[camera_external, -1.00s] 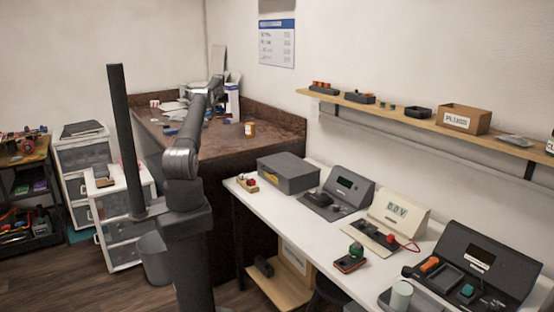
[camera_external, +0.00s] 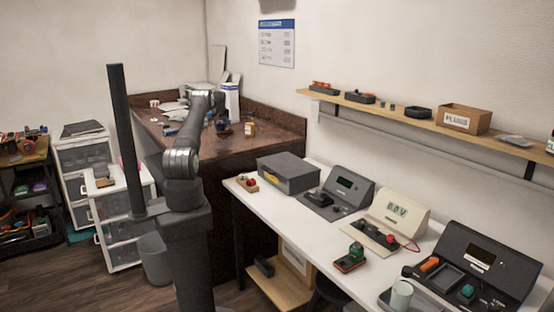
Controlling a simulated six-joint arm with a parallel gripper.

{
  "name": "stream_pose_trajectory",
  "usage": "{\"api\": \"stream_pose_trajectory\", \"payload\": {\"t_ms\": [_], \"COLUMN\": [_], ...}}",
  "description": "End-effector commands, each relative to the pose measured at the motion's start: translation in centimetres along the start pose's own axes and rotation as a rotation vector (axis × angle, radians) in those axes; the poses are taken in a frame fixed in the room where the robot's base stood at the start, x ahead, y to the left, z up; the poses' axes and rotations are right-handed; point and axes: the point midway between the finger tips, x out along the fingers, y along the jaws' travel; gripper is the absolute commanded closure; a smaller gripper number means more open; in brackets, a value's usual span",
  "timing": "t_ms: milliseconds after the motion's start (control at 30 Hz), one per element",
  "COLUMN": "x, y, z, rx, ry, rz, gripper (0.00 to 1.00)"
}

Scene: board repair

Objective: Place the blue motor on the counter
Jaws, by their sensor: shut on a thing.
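My gripper (camera_external: 221,119) is at the far end of my arm, above the right part of the brown counter (camera_external: 262,134), pointing down. It is shut on a small dark thing (camera_external: 222,126), which looks bluish and is likely the blue motor. It is too small to tell whether it touches the counter top. A small flat blue item (camera_external: 170,131) lies on the counter to the left of my arm.
An orange jar (camera_external: 250,128) stands just right of my gripper. A white-and-blue box (camera_external: 230,100) and papers (camera_external: 172,107) are behind. The counter's front right is clear. A white bench (camera_external: 318,233) with several devices stands to the right.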

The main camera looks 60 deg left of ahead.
Motion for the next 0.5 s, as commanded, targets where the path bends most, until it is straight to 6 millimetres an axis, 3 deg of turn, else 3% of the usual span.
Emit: {"api": "stream_pose_trajectory", "payload": {"t_ms": [100,133,233,500], "x": [0.19,0.31,0.27,0.23], "y": [0.0,0.0,0.0,0.0], "z": [0.05,0.13,0.12,0.1], "rx": [0.0,0.0,0.0,0.0], "ry": [0.001,0.0,0.0,0.0], "rz": [0.0,0.0,0.0,0.0], "gripper": [0.89,0.51,0.32,0.31]}}
